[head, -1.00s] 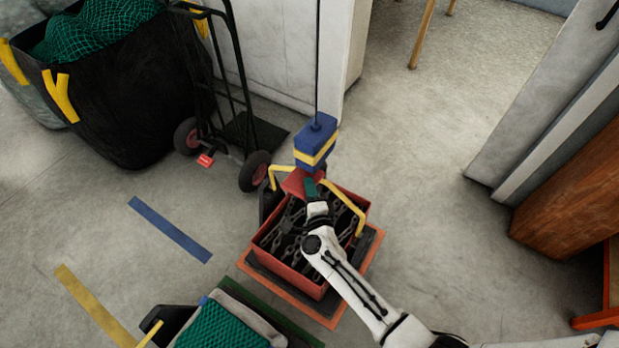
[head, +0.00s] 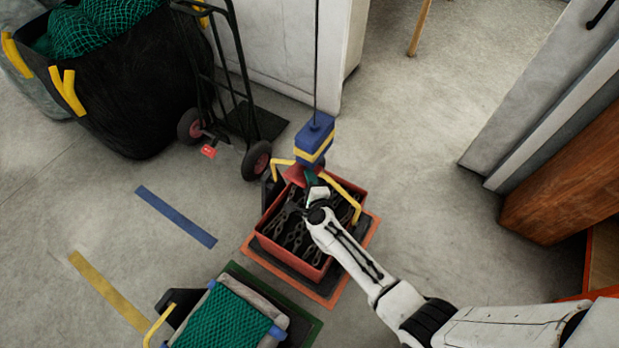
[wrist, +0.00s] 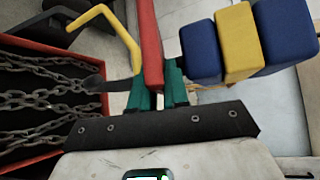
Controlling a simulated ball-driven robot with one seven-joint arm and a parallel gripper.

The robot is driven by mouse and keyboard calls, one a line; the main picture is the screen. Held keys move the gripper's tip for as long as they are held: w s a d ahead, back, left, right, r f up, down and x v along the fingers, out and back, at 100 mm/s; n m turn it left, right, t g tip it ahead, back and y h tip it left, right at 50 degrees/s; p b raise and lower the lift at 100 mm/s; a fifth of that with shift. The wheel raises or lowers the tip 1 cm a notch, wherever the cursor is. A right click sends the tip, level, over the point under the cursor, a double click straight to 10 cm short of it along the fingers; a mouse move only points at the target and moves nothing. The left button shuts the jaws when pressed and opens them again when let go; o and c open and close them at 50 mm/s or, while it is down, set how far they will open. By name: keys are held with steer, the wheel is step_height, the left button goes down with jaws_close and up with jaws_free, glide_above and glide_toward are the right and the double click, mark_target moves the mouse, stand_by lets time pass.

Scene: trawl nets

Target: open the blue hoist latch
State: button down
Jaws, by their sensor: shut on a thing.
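The blue hoist block (head: 314,138) with a yellow band hangs from a dark cable above a red crate of chains (head: 330,190). In the wrist view the hoist block (wrist: 288,28) is at the upper right. A red part (head: 294,175) sits just below the block; in the wrist view it is a red bar (wrist: 150,42). My gripper (head: 311,178) has teal fingers and is at this red part, under the hoist. In the wrist view my gripper (wrist: 158,88) is shut on the lower end of the red bar. The fingers partly hide the contact.
Yellow bent handles (head: 345,193) rise from the crate, which stands on an orange-edged base (head: 328,296). A second crate with green netting (head: 222,322) is at the front. A hand truck (head: 225,95) and black net bag (head: 125,95) stand left. Floor to the right is clear.

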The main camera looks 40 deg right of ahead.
steer(key=shift+f, duration=0.1)
steer(key=c, duration=1.5)
jaws_free()
steer(key=shift+s, duration=0.1)
steer(key=p+v, duration=0.2)
steer(key=v, duration=0.8)
steer(key=shift+s+a, duration=0.15)
steer(key=shift+s, duration=0.15)
